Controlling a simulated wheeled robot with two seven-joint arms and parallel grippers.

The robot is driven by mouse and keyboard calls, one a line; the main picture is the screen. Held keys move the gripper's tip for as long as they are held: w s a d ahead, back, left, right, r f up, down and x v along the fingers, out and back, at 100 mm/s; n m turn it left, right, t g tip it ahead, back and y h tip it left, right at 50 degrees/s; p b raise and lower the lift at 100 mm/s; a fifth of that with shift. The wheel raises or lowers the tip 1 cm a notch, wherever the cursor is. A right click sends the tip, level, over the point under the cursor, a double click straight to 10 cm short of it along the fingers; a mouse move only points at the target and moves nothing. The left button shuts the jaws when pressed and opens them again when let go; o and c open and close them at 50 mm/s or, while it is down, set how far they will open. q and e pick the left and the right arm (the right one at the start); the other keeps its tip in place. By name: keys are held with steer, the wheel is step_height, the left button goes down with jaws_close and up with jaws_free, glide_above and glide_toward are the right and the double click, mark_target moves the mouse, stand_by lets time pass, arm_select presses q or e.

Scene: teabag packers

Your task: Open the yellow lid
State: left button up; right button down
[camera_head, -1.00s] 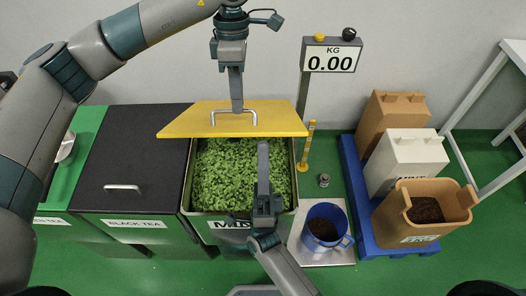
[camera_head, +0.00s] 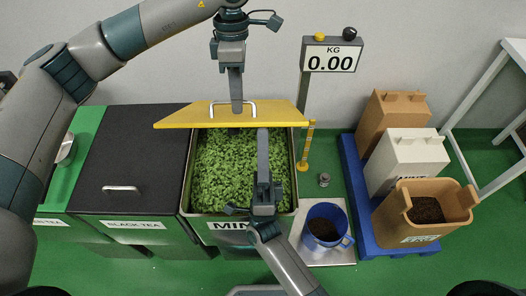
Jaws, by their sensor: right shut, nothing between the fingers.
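The yellow lid (camera_head: 190,116) is raised and tilted at the back of the mint bin (camera_head: 294,180), with green leaves (camera_head: 225,165) showing below it. My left gripper (camera_head: 238,106) comes from above and its fingers are at the lid's silver handle (camera_head: 216,112). From this angle I cannot tell whether they are closed around it. My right gripper (camera_head: 263,135) is shut and empty. It points up over the leaves, with its tip at the lid's lower edge; I cannot tell whether it touches.
A black lid (camera_head: 125,150) covers the black tea bin at left. A scale (camera_head: 332,255) with a blue bucket (camera_head: 322,226) stands at right, near its 0.00 display (camera_head: 332,58). A blue pallet (camera_head: 358,205) holds several containers farther right.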

arm_select(q)
steer(key=shift+o, duration=1.2)
steer(key=shift+w+f, duration=0.35)
steer(key=shift+w, duration=0.25)
steer(key=shift+s+r, duration=0.3)
steer(key=shift+s, duration=0.05)
steer(key=shift+w, duration=0.15)
steer(key=shift+r, duration=0.25)
step_height(320, 180, up, 11)
steer(key=w, duration=0.2)
steer(key=shift+a, duration=0.1)
